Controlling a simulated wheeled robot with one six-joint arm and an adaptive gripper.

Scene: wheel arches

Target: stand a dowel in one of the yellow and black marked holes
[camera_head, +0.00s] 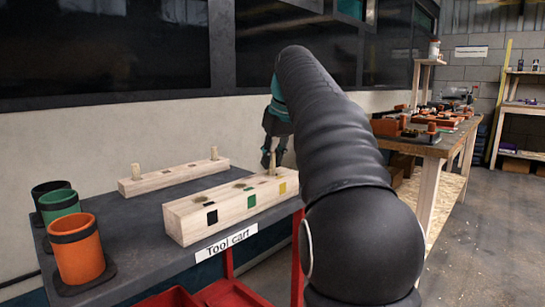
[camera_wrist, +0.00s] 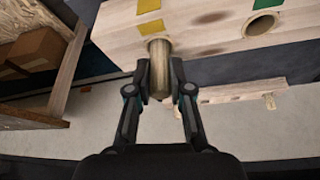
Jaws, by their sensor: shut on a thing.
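The near wooden block (camera_head: 225,212) lies on the tool cart, with black (camera_head: 212,217), green (camera_head: 251,201) and yellow (camera_head: 282,188) marks along its front. My gripper (camera_head: 272,153) is above its right end, shut on an upright pale dowel (camera_head: 272,168). In the wrist view the dowel (camera_wrist: 160,70) is between the fingertips (camera_wrist: 160,88). The green-marked hole (camera_wrist: 262,24) looks empty.
Black, green (camera_head: 58,205) and orange (camera_head: 78,250) cups stand at the cart's left. A cluttered workbench (camera_head: 430,145) is at the right.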

